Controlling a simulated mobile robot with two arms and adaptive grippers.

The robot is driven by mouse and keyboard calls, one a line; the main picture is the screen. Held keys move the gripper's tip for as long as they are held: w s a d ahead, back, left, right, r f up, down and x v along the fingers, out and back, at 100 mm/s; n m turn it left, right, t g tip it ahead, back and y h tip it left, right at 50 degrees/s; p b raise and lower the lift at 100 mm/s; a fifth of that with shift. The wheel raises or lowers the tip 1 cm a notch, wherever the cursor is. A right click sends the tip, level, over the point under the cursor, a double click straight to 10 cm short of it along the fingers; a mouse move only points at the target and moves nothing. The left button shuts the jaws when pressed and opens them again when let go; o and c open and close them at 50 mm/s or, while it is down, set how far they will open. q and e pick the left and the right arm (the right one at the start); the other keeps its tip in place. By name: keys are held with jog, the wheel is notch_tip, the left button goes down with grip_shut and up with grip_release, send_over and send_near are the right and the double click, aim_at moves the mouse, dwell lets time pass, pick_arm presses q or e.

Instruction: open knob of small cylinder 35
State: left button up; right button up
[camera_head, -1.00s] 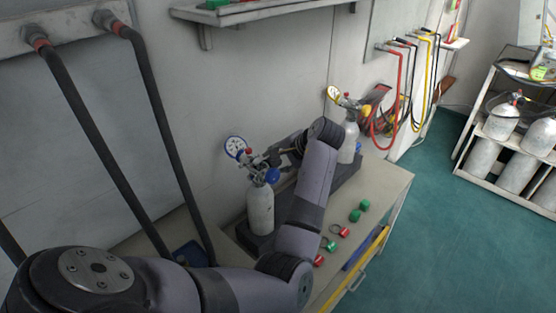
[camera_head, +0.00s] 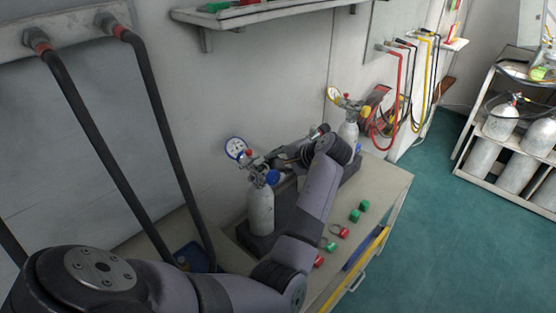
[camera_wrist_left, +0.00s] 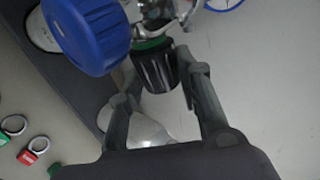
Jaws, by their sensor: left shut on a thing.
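A small grey cylinder (camera_head: 260,212) stands upright at the near end of the bench, with a valve, a round white gauge (camera_head: 236,148) and a blue knob (camera_head: 272,177) on top. No number is readable on it. The left wrist view shows the large blue knob (camera_wrist_left: 88,35) and, beside it, a black ribbed knob (camera_wrist_left: 157,72) with a green ring. My left gripper (camera_wrist_left: 156,68) has one finger on each side of the black knob and is shut on it. In the head view my left gripper (camera_head: 281,158) reaches the valve from the right. My right gripper is out of view.
A second cylinder (camera_head: 348,134) with a yellow-rimmed gauge stands farther back on the bench (camera_head: 388,178). Red and green ringed pieces (camera_head: 340,231) lie at the front of the bench. Hoses hang on the wall. A rack (camera_head: 476,163) of cylinders stands right, with open floor between.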

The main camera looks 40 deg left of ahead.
pick_arm(q)
jog(key=y, duration=0.2)
jog(key=shift+d+f+y+b, duration=0.1)
jog(key=shift+f+y+b, duration=0.2)
jog(key=shift+f+b, duration=0.1)
jog(key=shift+f+y+b, duration=0.15)
jog(key=shift+y+b, duration=0.8)
jog(key=shift+y, duration=0.05)
jog(key=shift+t+y+b, duration=0.3)
jog(key=shift+y, duration=0.1)
jog(key=o, duration=1.2)
jog(key=shift+d+r, duration=0.1)
jog(key=shift+r, duration=0.1)
jog(key=v, duration=1.2)
